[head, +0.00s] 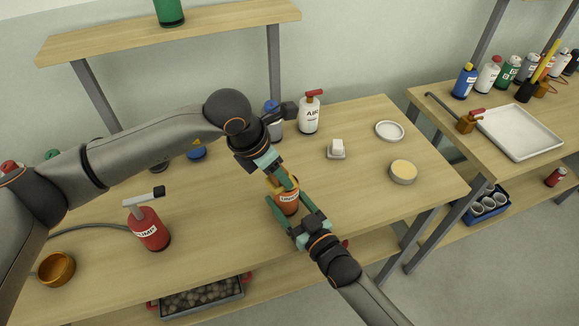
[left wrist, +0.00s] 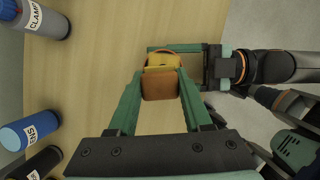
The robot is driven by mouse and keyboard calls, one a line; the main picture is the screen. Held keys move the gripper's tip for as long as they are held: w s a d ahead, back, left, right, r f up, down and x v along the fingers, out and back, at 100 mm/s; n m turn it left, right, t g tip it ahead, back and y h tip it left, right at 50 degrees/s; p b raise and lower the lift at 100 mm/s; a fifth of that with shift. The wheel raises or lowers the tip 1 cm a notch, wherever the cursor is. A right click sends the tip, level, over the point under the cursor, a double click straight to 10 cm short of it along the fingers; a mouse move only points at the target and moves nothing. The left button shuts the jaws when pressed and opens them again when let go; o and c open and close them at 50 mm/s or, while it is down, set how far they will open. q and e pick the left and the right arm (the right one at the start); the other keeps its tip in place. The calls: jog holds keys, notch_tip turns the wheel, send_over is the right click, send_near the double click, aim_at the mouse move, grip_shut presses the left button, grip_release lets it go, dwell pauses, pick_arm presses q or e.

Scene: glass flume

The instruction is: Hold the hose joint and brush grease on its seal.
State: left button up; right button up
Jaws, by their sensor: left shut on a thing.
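An orange piece (head: 288,204) with a pale label and a yellow top stands at the front middle of the table; I take it for the hose joint. In the left wrist view the same piece (left wrist: 159,86) shows as a brown-orange block with a yellow part behind. My left gripper (head: 281,181) is shut on it from above. My right gripper (head: 290,203) reaches in from the front, its fingers apart on either side of the piece. I cannot tell whether they touch it. The seal is not clear to see. A round tin (head: 403,171) with a pale yellow top stands at the right.
A red bottle (head: 150,230) and a wooden bowl (head: 57,269) stand at left. A white bottle (head: 308,114), a small white block (head: 337,148) and a white ring-shaped dish (head: 389,131) stand behind. The right table holds a tray (head: 522,133). The front right tabletop is clear.

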pick_arm(q)
jog(key=shift+s+a, duration=0.3)
jog(key=shift+a, duration=0.45)
jog(key=w+d, duration=0.3)
jog(key=d, duration=0.3)
notch_tip(320, 180, up, 8)
jog(key=shift+s, duration=0.25)
pick_arm(e)
jog(key=o, duration=1.5)
jog(key=v, duration=1.2)
